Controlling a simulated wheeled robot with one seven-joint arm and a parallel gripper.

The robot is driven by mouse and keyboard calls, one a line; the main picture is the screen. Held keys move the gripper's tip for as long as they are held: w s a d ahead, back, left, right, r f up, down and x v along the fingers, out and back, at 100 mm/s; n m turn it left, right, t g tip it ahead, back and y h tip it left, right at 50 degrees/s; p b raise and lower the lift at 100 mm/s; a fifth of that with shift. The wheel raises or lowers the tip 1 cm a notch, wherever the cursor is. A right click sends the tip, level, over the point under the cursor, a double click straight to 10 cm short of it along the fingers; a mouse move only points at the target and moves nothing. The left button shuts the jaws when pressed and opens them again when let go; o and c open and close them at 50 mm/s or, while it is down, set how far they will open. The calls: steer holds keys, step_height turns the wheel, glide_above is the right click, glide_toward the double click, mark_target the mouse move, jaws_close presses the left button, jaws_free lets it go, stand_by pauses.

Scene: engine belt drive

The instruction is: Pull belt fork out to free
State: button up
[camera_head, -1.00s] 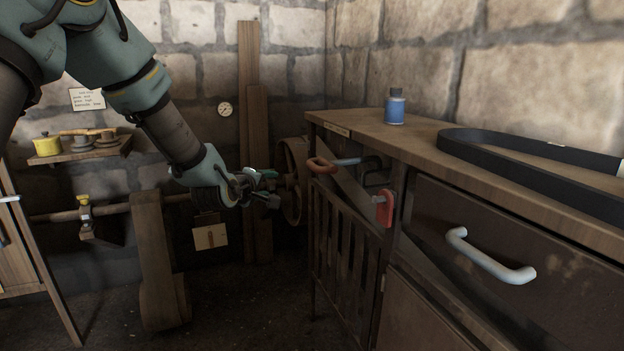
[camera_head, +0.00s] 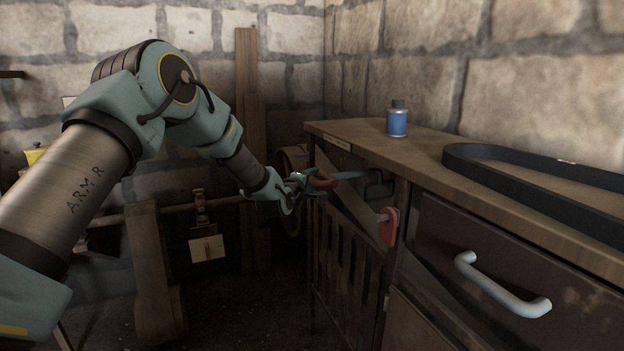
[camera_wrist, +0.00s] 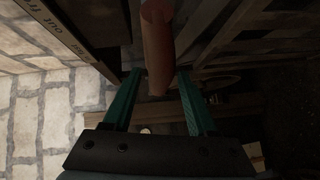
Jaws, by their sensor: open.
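The belt fork's reddish-brown grip (camera_head: 322,184) sticks out at the near left corner of the cabinet, with its grey rod (camera_head: 350,175) running right behind the slanting belt. My gripper (camera_head: 307,182) is at the grip, its fingers open. In the wrist view the round grip (camera_wrist: 158,45) comes down from the top and its end lies between the two green fingers of my gripper (camera_wrist: 160,76). Gaps show on both sides, so the fingers look apart from it. The fork's far end is hidden in the cabinet.
A grey drawer handle (camera_head: 500,287) sticks out farther right. A wooden post (camera_head: 150,260) stands left.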

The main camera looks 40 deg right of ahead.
steer(key=shift+d, duration=0.15)
steer(key=c, duration=0.9)
jaws_close()
steer(key=shift+w, duration=0.1)
stand_by(0.4)
